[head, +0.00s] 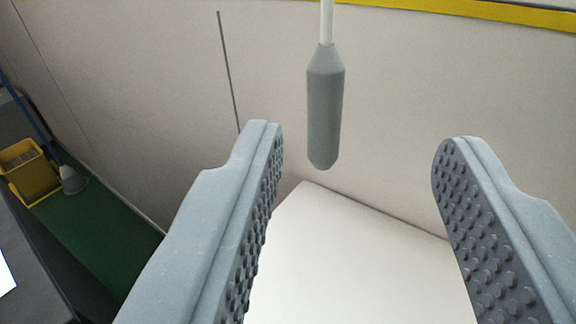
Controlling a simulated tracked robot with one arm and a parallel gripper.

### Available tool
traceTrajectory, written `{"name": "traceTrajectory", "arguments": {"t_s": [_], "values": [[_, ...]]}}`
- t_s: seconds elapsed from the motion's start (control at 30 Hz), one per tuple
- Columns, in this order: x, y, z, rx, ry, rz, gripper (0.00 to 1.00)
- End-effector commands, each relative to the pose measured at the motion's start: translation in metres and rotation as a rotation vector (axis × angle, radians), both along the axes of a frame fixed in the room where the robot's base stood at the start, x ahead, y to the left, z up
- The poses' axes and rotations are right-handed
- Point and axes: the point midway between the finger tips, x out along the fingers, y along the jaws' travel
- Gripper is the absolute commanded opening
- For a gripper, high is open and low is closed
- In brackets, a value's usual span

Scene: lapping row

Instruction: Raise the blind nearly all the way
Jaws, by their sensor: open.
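A grey pull handle (325,108) with tapered ends hangs upright on a white cord (327,20) in the upper middle of the head view. The cord runs out of the top of the picture. My gripper (352,140) is open, with one studded finger on each side of the picture. The handle appears between the fingertips, nearer the left one, and neither finger visibly touches it. How far beyond the tips it hangs is hard to tell. The blind itself cannot be made out.
A pale wall (420,90) with a yellow strip (480,11) stands behind. A white surface (345,260) lies below the gripper. At left are a yellow mop bucket (30,172), a blue-handled tool (28,112), green floor (95,235) and a dark grey surface (35,270).

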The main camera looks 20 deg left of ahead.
Motion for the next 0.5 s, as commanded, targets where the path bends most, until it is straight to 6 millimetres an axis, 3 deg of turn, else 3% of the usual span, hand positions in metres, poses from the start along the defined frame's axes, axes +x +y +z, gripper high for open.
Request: {"name": "traceTrajectory", "arguments": {"t_s": [0.03,0.2,0.5], "values": [[-0.002,0.006,-0.016,-0.012,-0.007,0.0,0.43],[-0.005,0.013,-0.04,-0.035,-0.037,-0.003,0.43],[0.014,0.015,-0.044,-0.038,-0.046,-0.006,0.43]]}}
